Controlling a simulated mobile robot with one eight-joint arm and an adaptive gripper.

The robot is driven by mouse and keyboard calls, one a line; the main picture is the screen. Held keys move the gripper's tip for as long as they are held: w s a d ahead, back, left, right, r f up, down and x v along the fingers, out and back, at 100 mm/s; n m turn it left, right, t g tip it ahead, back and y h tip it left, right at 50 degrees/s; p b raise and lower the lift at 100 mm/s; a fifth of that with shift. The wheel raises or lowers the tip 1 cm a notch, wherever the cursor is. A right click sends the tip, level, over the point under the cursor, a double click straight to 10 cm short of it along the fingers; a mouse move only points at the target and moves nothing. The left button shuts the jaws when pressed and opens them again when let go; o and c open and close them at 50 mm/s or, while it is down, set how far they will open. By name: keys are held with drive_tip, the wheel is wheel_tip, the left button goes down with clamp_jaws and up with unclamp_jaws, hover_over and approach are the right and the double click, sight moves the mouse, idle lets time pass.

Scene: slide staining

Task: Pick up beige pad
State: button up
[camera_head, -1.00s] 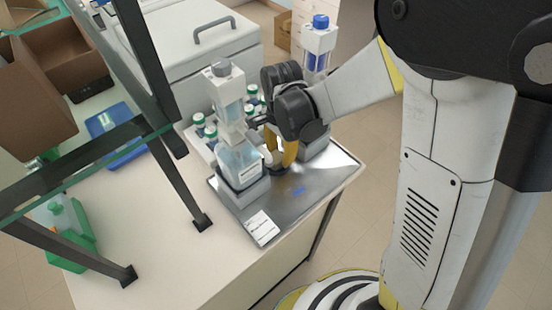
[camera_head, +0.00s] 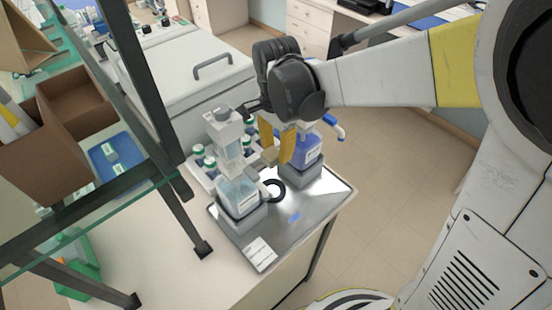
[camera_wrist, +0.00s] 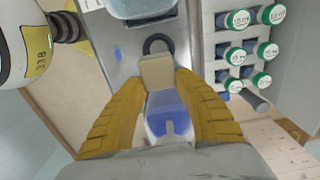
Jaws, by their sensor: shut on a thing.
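My gripper (camera_head: 276,150), with yellow fingers, is shut on the beige pad (camera_wrist: 156,71), a small flat block that shows between the fingertips in the wrist view. In the head view the pad (camera_head: 268,156) shows at the fingertips, raised above the metal tray (camera_head: 305,213). A black ring (camera_head: 273,190) lies on the tray below; it also shows just beyond the pad in the wrist view (camera_wrist: 158,44). The fingers hide part of the pad in the head view.
A clear bottle (camera_head: 239,190) stands in a grey holder on the tray, left of my gripper. A blue bottle (camera_head: 302,147) stands close on the right. Several green-capped vials (camera_wrist: 236,55) sit in a rack. A dark-framed glass shelf (camera_head: 90,170) is at the left.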

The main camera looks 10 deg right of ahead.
sight(276, 150)
wheel_tip(276, 150, up, 14)
drive_tip(key=p, duration=0.3)
drive_tip(key=shift+f, duration=0.15)
drive_tip(key=shift+o, duration=0.2)
